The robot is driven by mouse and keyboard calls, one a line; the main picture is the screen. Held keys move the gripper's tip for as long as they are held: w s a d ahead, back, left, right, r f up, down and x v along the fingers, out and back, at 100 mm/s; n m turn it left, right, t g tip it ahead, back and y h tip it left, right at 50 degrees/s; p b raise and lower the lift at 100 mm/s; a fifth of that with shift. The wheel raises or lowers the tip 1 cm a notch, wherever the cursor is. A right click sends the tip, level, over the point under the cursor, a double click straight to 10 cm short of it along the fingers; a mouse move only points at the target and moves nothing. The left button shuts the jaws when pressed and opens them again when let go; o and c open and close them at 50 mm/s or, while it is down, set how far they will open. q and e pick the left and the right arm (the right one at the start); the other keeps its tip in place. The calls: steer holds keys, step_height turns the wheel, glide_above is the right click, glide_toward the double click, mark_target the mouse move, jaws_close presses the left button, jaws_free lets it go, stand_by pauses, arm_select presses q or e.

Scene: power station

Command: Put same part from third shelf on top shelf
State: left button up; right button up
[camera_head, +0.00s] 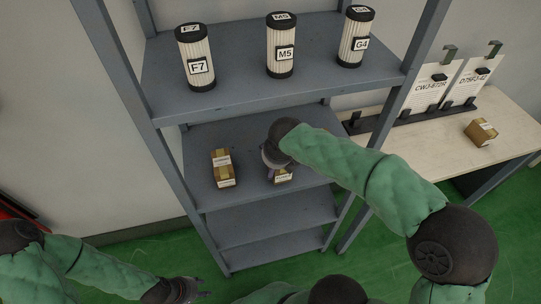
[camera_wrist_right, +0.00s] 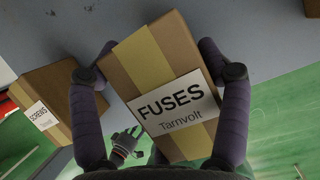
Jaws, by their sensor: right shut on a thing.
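My right gripper (camera_head: 278,168) reaches into the shelf below the top one. In the right wrist view its fingers (camera_wrist_right: 158,85) are shut on the sides of a brown box with a yellow band, labelled "FUSES Tarnvolt" (camera_wrist_right: 150,65). Part of this box (camera_head: 284,177) shows below the gripper in the head view. A similar box (camera_head: 223,168) stands to its left; in the wrist view its label reads "SCREWS" (camera_wrist_right: 45,95). The top shelf (camera_head: 232,93) holds canisters marked F7 (camera_head: 196,58), M5 (camera_head: 281,46) and G4 (camera_head: 356,38). My left gripper (camera_head: 202,289) is low, empty and open.
Shelf posts stand on both sides, and my right arm passes by the right front post (camera_head: 414,45). Lower shelves (camera_head: 268,223) look empty. A table (camera_head: 385,128) at the right holds label cards (camera_head: 433,85) on a stand and a small box (camera_head: 481,131).

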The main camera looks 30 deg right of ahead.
steer(key=w, duration=0.2)
steer(key=w+d+b, duration=0.1)
steer(key=w, duration=0.1)
steer(key=shift+s+f, duration=0.1)
steer(key=shift+f, duration=0.4)
steer(key=shift+f, duration=0.15)
steer(key=shift+f+b, duration=0.1)
steer(key=shift+b, duration=0.2)
steer(key=o, duration=1.5)
steer(key=shift+f, duration=0.1)
steer(key=shift+c, duration=0.2)
